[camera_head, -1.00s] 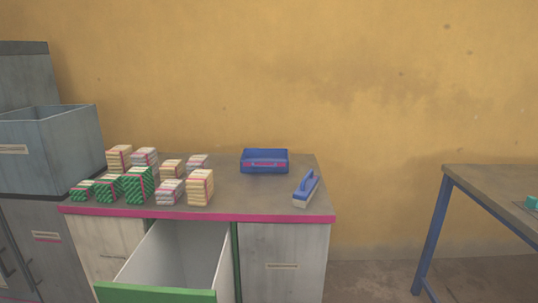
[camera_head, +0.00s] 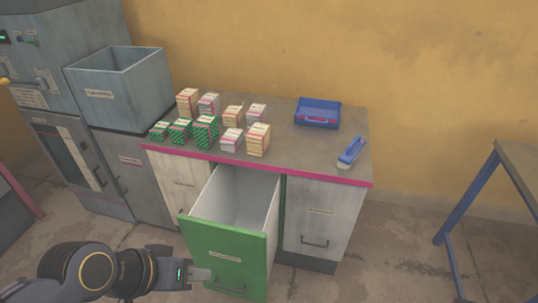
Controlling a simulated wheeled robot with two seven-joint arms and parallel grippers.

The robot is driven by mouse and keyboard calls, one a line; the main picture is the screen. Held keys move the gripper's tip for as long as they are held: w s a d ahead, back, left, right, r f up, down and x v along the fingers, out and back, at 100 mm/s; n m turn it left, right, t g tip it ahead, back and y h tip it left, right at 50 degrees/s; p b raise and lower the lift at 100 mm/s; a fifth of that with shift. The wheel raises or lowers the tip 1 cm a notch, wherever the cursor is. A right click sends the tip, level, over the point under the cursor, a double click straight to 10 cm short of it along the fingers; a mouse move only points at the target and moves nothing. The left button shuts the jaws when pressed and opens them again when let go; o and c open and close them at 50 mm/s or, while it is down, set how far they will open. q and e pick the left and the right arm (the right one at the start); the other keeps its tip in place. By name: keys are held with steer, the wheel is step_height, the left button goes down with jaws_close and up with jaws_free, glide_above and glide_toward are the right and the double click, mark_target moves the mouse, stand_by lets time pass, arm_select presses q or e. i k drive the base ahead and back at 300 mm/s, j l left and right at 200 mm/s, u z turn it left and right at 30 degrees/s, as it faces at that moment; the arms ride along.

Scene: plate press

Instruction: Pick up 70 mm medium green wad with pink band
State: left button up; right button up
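Three green wads in rising size stand at the left front of the counter. The medium green wad (camera_head: 180,131) is between the small green wad (camera_head: 159,131) and the tall green wad (camera_head: 206,131). It has a paler top with a band that looks pinkish, but it is too small to be sure. My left gripper (camera_head: 203,275) is at the lower left, in front of the open green drawer and well apart from the wads. Its fingers are seen too edge-on to tell their opening. My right gripper is out of view.
Several cream and white wads (camera_head: 258,139) stand beside and behind the green ones. A blue tray (camera_head: 318,120) and a blue-handled brush (camera_head: 351,152) are at the counter's right. The green-fronted drawer (camera_head: 226,255) juts out. A grey bin (camera_head: 120,95) stands left. The counter's middle is clear.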

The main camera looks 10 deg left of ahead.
mark_target(180, 131)
steer(key=i+j+u, duration=0.3)
steer(key=u, duration=0.15)
steer(key=i+j+u, duration=0.35)
steer(key=u, duration=0.15)
